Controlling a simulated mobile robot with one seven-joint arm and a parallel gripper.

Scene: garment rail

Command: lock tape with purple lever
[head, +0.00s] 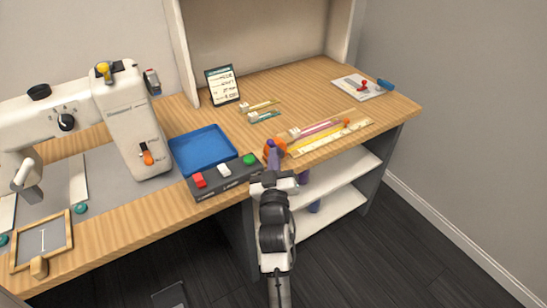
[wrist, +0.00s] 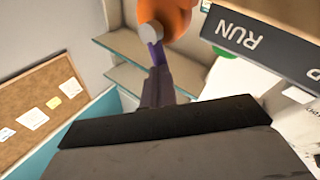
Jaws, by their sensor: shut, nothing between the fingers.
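An orange tape case (head: 282,149) sits at the front edge of the wooden table. A pale yellow tape strip (head: 330,138) lies on the table running right from beside the case. In the wrist view the orange case (wrist: 178,16) has a round grey end facing me. The purple lever (wrist: 155,52) shows just below that grey end, and a small purple part shows at the case in the head view (head: 271,143). My gripper (head: 273,162) is shut and empty, close in front of the case. In the wrist view its fingertips (wrist: 156,75) overlap the lever's lower end; contact is unclear.
A dark control box (head: 226,178) with red, white and green buttons stands left of the case. A blue tray (head: 203,150) and a sewing machine (head: 130,125) are further left. Rulers lie behind the strip. White shelves (head: 340,175) are under the table.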

